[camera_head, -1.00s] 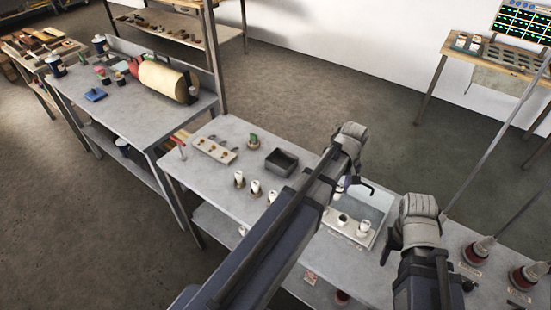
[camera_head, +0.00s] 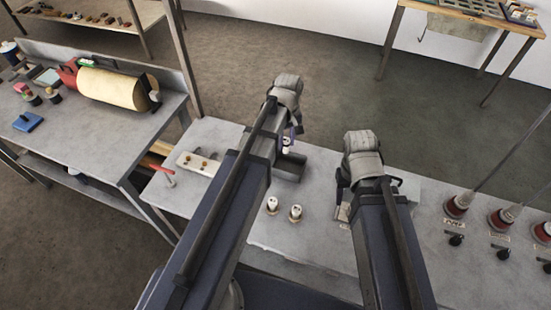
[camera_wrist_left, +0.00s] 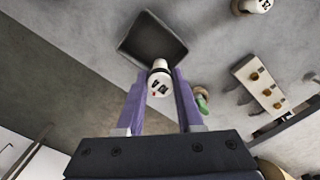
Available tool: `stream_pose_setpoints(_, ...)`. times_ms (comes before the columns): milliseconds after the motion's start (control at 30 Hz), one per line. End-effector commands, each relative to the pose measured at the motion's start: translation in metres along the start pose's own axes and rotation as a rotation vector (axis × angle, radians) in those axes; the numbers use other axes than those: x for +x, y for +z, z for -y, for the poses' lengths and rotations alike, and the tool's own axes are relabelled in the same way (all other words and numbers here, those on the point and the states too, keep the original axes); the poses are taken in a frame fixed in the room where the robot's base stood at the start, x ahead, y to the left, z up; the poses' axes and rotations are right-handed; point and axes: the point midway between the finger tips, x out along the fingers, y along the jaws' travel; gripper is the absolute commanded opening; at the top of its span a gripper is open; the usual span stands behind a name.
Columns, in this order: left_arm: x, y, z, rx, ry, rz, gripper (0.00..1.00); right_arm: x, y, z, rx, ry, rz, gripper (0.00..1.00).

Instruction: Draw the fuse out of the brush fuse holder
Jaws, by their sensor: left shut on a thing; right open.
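My left gripper (camera_head: 289,146) is shut on a white cylindrical fuse (camera_wrist_left: 160,82) with dark and red marks on its end. It holds the fuse above or beside a dark open tray (camera_wrist_left: 150,40), which also shows in the head view (camera_head: 291,168). My right gripper (camera_head: 369,184) is open, over a pale block (camera_head: 344,213) that may be the brush fuse holder. The right hand and arm hide most of this block, so its contents cannot be told.
Two white capped pieces (camera_head: 272,205) (camera_head: 296,212) stand upright on the grey table beside my left arm. A white plate with brown knobs (camera_head: 198,164) and a red-topped piece (camera_head: 162,170) lie further left. Red-based insulator-like posts (camera_head: 458,204) stand at the right.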

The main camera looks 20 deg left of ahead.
Motion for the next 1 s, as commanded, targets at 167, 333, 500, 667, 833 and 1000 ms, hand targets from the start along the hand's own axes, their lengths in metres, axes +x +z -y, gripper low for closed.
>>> stream_pose_setpoints(167, -0.018, 0.0, 0.0, 0.0, 0.0, 0.0, 0.0, -0.018, 0.001, -0.002, 0.0, 0.0, 0.0, 0.5)
stream_pose_setpoints(333, -0.04, 0.0, 0.0, 0.0, 0.0, 0.0, 0.0, -0.04, 0.003, -0.004, -0.001, 0.0, 0.0, 0.5)
stream_pose_setpoints(500, -0.036, 0.0, 0.0, 0.0, 0.0, 0.0, 0.0, -0.035, 0.002, -0.004, -0.001, 0.0, 0.0, 0.5)
stream_pose_setpoints(667, -0.028, 0.0, 0.0, 0.0, 0.0, 0.0, 0.0, -0.028, 0.002, -0.003, -0.001, 0.0, 0.0, 0.5)
stream_pose_setpoints(833, -0.011, 0.0, 0.0, 0.0, 0.0, 0.0, 0.0, -0.011, 0.001, -0.001, 0.0, 0.0, 0.0, 0.5)
stream_pose_setpoints(1000, 0.009, 0.0, 0.0, 0.0, 0.0, 0.0, 0.0, 0.009, -0.001, 0.001, 0.0, 0.0, 0.0, 0.5)
